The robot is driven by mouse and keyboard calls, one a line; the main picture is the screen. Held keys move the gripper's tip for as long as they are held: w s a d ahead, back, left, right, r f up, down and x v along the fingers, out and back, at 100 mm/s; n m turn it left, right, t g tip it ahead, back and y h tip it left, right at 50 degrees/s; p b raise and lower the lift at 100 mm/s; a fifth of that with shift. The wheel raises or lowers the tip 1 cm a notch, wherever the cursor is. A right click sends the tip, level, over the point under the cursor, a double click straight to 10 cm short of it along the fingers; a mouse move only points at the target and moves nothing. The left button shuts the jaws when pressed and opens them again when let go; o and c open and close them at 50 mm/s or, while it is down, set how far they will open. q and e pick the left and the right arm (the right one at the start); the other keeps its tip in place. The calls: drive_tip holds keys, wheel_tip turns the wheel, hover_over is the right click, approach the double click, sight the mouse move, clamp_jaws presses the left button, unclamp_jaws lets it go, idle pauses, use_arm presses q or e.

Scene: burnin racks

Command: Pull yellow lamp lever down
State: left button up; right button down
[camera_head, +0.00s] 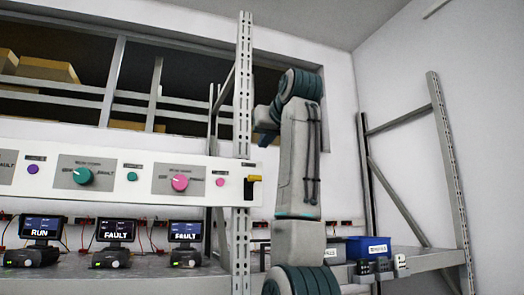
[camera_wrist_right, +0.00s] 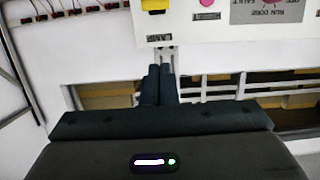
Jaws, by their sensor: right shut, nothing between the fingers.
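The yellow lamp lever (camera_head: 255,178) sits at the right end of the white control panel, beside the upright post, on a small black mount. In the right wrist view the yellow lever (camera_wrist_right: 155,4) shows at the top edge, partly cut off, above a label reading LAMP in an upside-down picture. My right gripper (camera_wrist_right: 160,70) is shut and empty, its fingertips near the panel edge and apart from the lever. In the head view my right gripper (camera_head: 264,134) is small and partly hidden by my arm, above the lever. My left gripper is not in view.
The white panel (camera_head: 125,187) carries a teal knob (camera_head: 83,176), a pink knob (camera_head: 180,183) and small buttons. Below, monitors (camera_head: 115,231) stand on a bench. A perforated metal post (camera_head: 243,90) rises beside the lever. A blue bin (camera_head: 370,247) sits at right.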

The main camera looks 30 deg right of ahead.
drive_tip(key=p, duration=0.5)
hover_over(252, 183)
wheel_tip(252, 183, down, 2)
drive_tip(key=shift+s+d+f, duration=0.1)
drive_tip(key=shift+d, duration=0.05)
drive_tip(key=shift+s+f, duration=0.45)
drive_tip(key=shift+f, duration=0.4)
drive_tip(key=shift+s+a+f+p, duration=0.25)
drive_tip(key=shift+s+f+p, duration=0.25)
drive_tip(key=shift+f, duration=0.05)
drive_tip(key=shift+s+f, duration=0.15)
drive_tip(key=shift+f, duration=0.3)
drive_tip(key=shift+s+a, duration=0.1)
drive_tip(key=shift+s, duration=0.05)
